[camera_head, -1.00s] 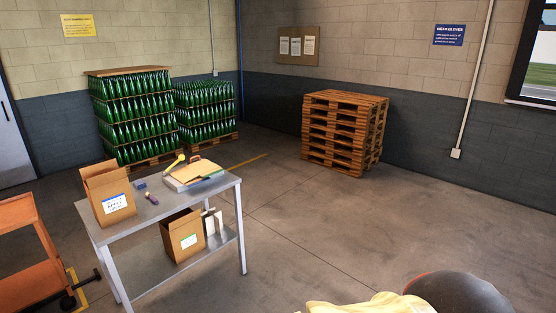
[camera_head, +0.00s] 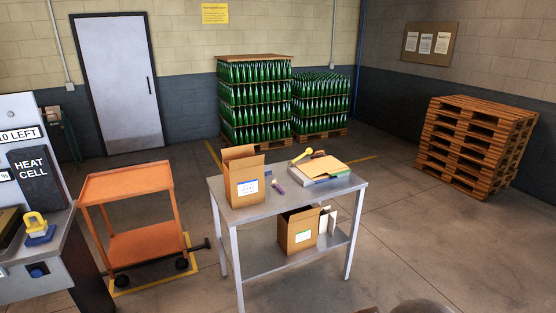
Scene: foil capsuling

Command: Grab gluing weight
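No object in view is labelled as a gluing weight. A block with a yellow loop handle and a dark blue base (camera_head: 38,229) sits on the grey machine counter at the left edge; it may be the weight, but I cannot tell for sure. A small purple-handled item (camera_head: 278,186) lies beside the open cardboard box (camera_head: 243,180). My gripper is not in view; only dark, rounded shapes show at the bottom edge.
A machine marked "HEAT CELL" (camera_head: 31,176) stands at the left. An orange cart (camera_head: 130,182) stands between it and the table. A second box (camera_head: 298,234) is on the lower shelf. Pallets of green bottles (camera_head: 255,100) and stacked pallets (camera_head: 474,145) stand behind. Floor at right is clear.

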